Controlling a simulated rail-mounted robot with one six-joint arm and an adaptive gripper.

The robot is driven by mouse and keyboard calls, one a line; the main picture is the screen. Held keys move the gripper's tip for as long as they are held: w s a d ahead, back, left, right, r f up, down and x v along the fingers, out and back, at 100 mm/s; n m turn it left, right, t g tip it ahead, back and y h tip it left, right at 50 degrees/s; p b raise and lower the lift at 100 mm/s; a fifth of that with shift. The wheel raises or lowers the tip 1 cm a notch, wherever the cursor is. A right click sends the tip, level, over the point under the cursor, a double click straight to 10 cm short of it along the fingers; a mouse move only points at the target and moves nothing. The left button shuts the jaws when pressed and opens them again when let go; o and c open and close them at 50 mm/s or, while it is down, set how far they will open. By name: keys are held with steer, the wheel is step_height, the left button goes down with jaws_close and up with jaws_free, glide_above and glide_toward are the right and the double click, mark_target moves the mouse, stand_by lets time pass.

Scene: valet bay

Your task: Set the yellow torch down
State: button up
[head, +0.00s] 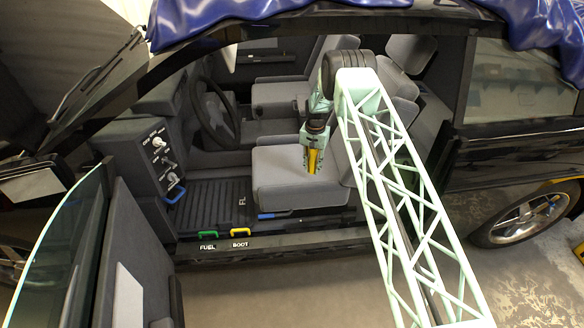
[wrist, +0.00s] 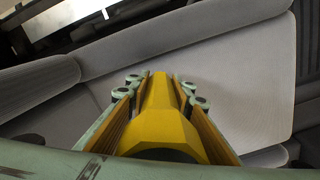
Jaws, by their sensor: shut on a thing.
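The yellow torch (head: 313,160) is held in my gripper (head: 312,168) over the near front seat (head: 285,190) of the car. In the wrist view the torch (wrist: 162,115) lies lengthwise between the two fingers of my gripper (wrist: 158,92), which are shut on its sides. The pale grey seat cushion (wrist: 225,75) fills most of the view beyond it. The torch's far end looks close to the cushion. I cannot tell whether it touches.
The steering wheel (head: 213,110) and a panel with knobs (head: 160,155) are at the left. A green handle (head: 208,233) marked FUEL and a yellow handle (head: 240,232) marked BOOT sit on the sill. The open door (head: 90,250) stands front left. The seat cushion around the torch is bare.

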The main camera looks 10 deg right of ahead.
steer(key=b, duration=0.2)
glide_above(292, 171)
steer(key=shift+d+f, duration=0.1)
steer(key=shift+f, duration=0.4)
steer(key=shift+w+a, duration=0.1)
steer(key=shift+a, duration=0.1)
steer(key=shift+f+b, duration=0.8)
steer(key=shift+f, duration=1)
steer(key=shift+f, duration=0.15)
steer(key=o, duration=0.9)
steer(key=shift+r, duration=0.25)
step_height(292, 171, up, 12)
steer(key=shift+f+p, duration=0.1)
steer(key=shift+p, duration=1.1)
